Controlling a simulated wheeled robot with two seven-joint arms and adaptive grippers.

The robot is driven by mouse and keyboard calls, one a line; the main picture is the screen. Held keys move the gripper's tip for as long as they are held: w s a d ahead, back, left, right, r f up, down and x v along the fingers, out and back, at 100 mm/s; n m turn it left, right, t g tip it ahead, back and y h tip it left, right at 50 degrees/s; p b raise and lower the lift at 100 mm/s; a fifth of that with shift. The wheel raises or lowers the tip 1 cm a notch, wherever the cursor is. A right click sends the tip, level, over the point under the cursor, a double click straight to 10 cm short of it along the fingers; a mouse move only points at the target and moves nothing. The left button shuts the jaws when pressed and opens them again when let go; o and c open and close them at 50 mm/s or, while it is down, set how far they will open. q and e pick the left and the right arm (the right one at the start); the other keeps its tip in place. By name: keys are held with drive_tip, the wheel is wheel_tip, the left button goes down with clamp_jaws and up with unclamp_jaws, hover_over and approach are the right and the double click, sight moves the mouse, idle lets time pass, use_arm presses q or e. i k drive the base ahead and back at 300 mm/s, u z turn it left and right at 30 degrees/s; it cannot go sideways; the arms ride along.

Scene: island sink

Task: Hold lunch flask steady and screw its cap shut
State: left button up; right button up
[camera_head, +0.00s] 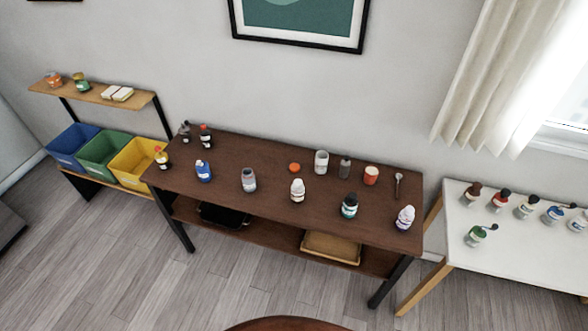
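No object is clearly identifiable as the lunch flask at this distance. On the dark brown table (225,160), a light grey, wide cylinder (321,162) stands upright near the back. A small round orange piece (294,167), possibly a cap, lies apart from it on its left. Whether the cylinder is open on top is too small to tell. Neither of my grippers is in view.
More bottles line the table, including a blue one (204,171), a white one (297,190) and a dark green one (349,206). A white table (510,255) with bottles stands right. Blue, green and yellow bins (135,162) stand left. A brown rounded edge (290,324) shows at the bottom.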

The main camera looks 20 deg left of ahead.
sight(248, 178)
drive_tip(key=z, duration=0.15)
drive_tip(key=i, duration=1)
drive_tip(key=z, duration=0.05)
